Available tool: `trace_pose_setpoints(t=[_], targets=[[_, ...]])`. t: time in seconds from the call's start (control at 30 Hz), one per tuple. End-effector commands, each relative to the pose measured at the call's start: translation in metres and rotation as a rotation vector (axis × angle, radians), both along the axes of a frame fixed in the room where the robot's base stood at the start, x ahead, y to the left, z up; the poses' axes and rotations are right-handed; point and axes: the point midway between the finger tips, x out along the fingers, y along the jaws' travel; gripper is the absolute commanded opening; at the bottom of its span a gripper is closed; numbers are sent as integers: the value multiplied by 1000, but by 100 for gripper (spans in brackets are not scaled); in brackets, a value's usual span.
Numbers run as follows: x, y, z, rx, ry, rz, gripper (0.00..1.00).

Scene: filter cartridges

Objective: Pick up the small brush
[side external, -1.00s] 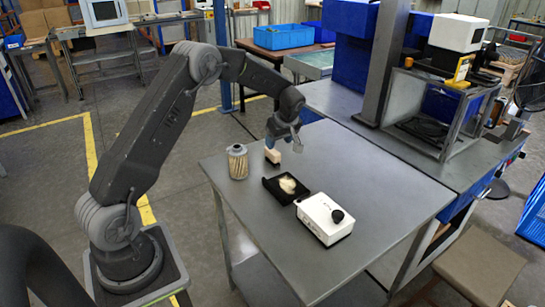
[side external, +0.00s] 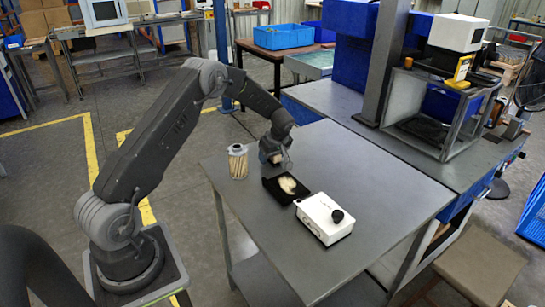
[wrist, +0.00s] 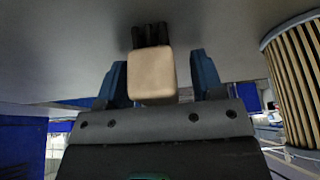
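The small brush (wrist: 152,77) shows in the wrist view as a pale wooden block with dark bristles at its far end. My gripper (wrist: 160,80) is open, with one blue finger on each side of the block. A gap shows between the block and the right finger; the left finger is very close to it, and I cannot tell if they touch. In the side view my gripper (side external: 273,155) is low over the table's far left part, and the brush (side external: 276,159) is mostly hidden by it.
A pleated filter cartridge (side external: 237,163) stands just left of my gripper. A black tray (side external: 274,194) with something pale in it lies in front, beside a white box (side external: 322,222) with a black knob. The right part of the table (side external: 385,180) is clear.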

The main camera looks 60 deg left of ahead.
Motion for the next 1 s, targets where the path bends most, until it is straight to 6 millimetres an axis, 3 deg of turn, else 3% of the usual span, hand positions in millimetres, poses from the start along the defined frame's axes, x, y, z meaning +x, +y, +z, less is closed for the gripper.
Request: trace_pose_setpoints(t=[0.07, 0.53, 0.83, 1.0], targets=[[0, 0, 0, 0, 0, 0, 54], [0, 0, 0, 0, 0, 0, 9], [0, 0, 5, 1, -1, 1, 8], [1, 0, 31, 2, -4, 1, 8]])
